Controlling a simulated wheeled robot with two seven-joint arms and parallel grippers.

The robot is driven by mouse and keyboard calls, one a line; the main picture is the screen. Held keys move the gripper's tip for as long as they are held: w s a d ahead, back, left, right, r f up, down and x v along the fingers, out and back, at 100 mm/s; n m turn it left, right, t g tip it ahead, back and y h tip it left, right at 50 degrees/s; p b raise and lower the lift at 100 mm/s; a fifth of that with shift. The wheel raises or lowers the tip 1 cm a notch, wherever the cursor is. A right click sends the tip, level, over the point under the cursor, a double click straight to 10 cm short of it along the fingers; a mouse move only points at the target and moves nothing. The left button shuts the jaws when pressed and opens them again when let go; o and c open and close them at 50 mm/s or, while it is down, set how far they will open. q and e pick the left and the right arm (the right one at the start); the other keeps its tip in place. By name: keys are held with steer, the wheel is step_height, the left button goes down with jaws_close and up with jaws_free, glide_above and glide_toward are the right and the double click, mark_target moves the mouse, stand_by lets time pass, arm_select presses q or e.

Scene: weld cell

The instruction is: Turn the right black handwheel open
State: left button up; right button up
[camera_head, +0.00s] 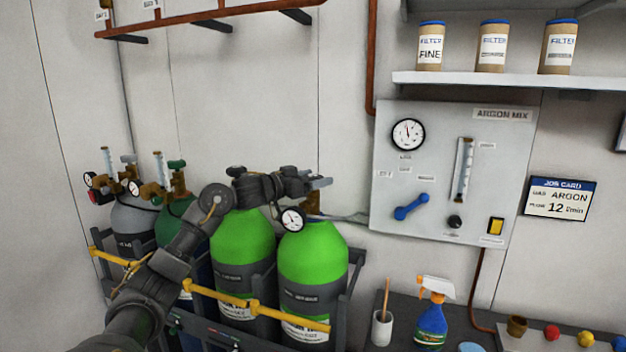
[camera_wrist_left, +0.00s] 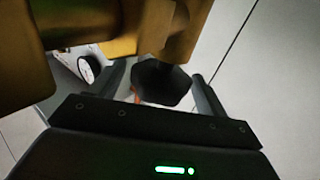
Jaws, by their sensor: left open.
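My left gripper (camera_head: 318,183) is at the top of the right bright green cylinder (camera_head: 312,256), by its brass valve (camera_head: 312,202). In the left wrist view the black handwheel (camera_wrist_left: 162,83) sits between the two open fingers of my left gripper (camera_wrist_left: 160,88). I cannot tell whether either finger touches it. In the head view this handwheel is hidden by the gripper. A second black handwheel (camera_head: 236,171) tops the left bright green cylinder (camera_head: 241,250), partly behind my arm. My right gripper is not in view.
A pressure gauge (camera_head: 292,219) hangs beside the right cylinder's valve. The grey argon panel (camera_head: 450,215) is on the wall to the right. A yellow bar (camera_head: 250,307) crosses the cylinders' front. A spray bottle (camera_head: 431,322) and cup (camera_head: 382,328) stand on the bench.

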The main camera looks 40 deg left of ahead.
arm_select(q)
steer(key=shift+s+a+f, duration=0.1)
steer(key=shift+s+a, duration=0.05)
steer(key=shift+s, duration=0.15)
steer(key=b+v, duration=0.5)
steer(key=v, duration=0.5)
